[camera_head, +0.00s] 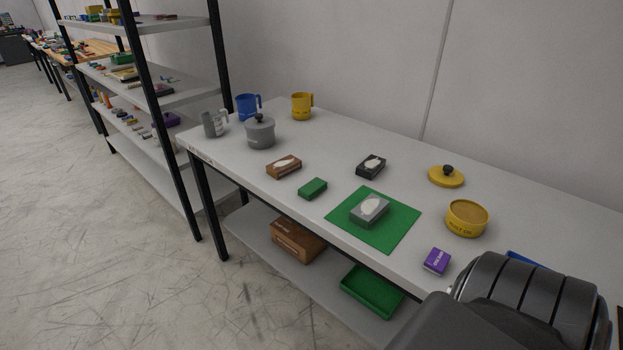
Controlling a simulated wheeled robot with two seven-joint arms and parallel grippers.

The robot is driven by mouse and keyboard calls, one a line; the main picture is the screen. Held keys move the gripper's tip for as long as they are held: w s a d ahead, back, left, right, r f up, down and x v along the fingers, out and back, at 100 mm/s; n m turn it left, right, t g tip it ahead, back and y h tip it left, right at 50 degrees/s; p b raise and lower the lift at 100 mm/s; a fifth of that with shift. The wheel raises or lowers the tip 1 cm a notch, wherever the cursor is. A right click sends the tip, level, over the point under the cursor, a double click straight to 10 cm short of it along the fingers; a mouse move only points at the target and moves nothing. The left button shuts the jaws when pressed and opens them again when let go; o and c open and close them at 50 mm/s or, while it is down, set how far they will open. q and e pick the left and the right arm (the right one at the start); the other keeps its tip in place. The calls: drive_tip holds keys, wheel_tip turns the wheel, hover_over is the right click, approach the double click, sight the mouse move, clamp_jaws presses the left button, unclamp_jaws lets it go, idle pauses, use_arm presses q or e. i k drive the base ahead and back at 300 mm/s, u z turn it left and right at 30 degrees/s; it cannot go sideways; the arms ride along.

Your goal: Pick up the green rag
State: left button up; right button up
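A flat green square (395,226), which looks like the green rag, lies spread on the grey-white table, near its front edge. A grey tissue-style box (369,209) with a white oval top sits on it and hides its middle. A small green block (313,188) lies apart from it, to the left. A dark, rounded part of my own arm fills the lower right corner, and no fingertips show there. Neither gripper is in view.
On the table (420,165) stand a brown box (284,167), a black box (371,166), a yellow tin (467,219), a yellow lid (446,177), a purple box (437,261), a grey pot (260,133) and several mugs. A green tray (372,291) lies on the lower shelf. Shelving (165,95) stands left.

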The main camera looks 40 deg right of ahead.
sight(309, 192)
drive_tip(key=z, duration=0.6)
drive_tip(key=i, duration=0.75)
drive_tip(key=z, duration=0.85)
